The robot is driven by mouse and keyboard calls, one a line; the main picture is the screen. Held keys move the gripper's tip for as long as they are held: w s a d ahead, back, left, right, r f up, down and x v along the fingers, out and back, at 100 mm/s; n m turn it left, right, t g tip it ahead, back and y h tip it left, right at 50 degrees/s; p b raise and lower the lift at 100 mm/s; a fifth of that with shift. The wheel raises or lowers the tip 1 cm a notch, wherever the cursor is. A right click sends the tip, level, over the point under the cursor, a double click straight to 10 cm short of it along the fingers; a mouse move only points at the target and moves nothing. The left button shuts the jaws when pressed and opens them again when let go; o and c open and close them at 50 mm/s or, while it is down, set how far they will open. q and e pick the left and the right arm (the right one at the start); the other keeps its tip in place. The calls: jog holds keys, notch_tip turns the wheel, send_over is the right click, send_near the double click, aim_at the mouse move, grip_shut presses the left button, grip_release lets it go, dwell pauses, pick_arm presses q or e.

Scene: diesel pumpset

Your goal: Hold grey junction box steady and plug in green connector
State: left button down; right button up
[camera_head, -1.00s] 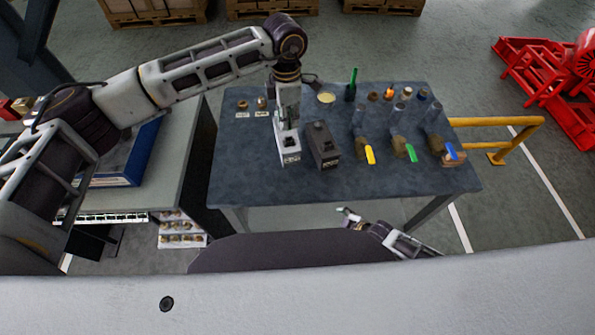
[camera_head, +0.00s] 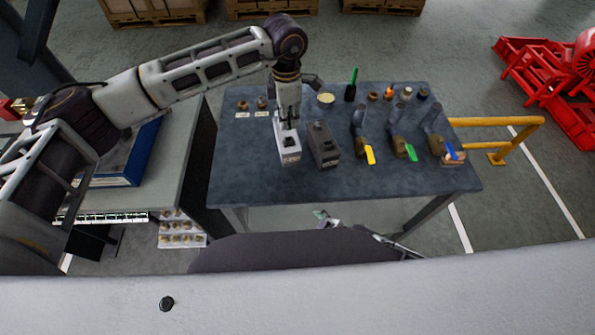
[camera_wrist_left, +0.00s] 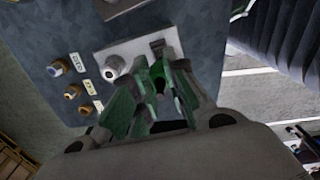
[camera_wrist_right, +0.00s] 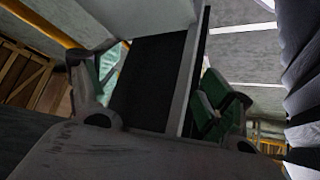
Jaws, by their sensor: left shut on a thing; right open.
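The light grey junction box (camera_head: 289,154) stands upright on the dark table. My left gripper (camera_head: 288,117) reaches down from above and is shut on the box's rear part. In the left wrist view the left fingers (camera_wrist_left: 158,88) close beside a dark part at the end of the box (camera_wrist_left: 137,50), and its round port shows. The contact is partly hidden by the fingers. The green connector (camera_head: 411,152) lies on the table to the right, between the yellow and blue ones. My right gripper (camera_head: 325,216) is open and empty, low in front of the table; its fingers (camera_wrist_right: 160,90) are spread in its wrist view.
A dark box (camera_head: 323,147) stands just right of the grey one. The yellow connector (camera_head: 370,155) and blue connector (camera_head: 451,152) flank the green one. Small fittings and a green-handled tool (camera_head: 351,85) line the table's back. The front table strip (camera_head: 340,187) is clear.

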aim_at(290, 151)
jog(key=a+r+m+t, duration=0.1)
jog(key=a+r+m, duration=0.2)
jog(key=r, duration=0.3)
jog(key=w+a+r+m+t, duration=0.1)
jog(key=a+r+m+t, duration=0.1)
jog(key=a+r, duration=0.4)
jog(key=w+a+r+m+t, duration=0.1)
jog(key=a+r+m, duration=0.3)
jog(key=r, duration=0.3)
jog(key=shift+a+t+y, duration=0.3)
jog(key=shift+a+y, duration=0.1)
jog(key=shift+a, duration=0.05)
jog(key=w+d+r, duration=0.1)
jog(key=w+d+t+h, duration=0.1)
jog(key=w, duration=0.1)
jog(key=w+d+r+t+h, duration=0.1)
jog(key=d, duration=0.1)
jog(key=shift+w+r, duration=0.35)
jog(key=w+d, duration=0.1)
jog(key=d+h, duration=0.1)
jog(key=d, duration=0.1)
jog(key=w+d+t+h, duration=0.1)
jog(key=d, duration=0.1)
jog(key=shift+w+d+r+n, duration=0.15)
jog(key=shift+w+r+n, duration=0.1)
jog(key=shift+w+n, duration=0.05)
jog(key=shift+w, duration=0.1)
jog(key=shift+x, duration=5.85)
jog(key=shift+d, duration=0.15)
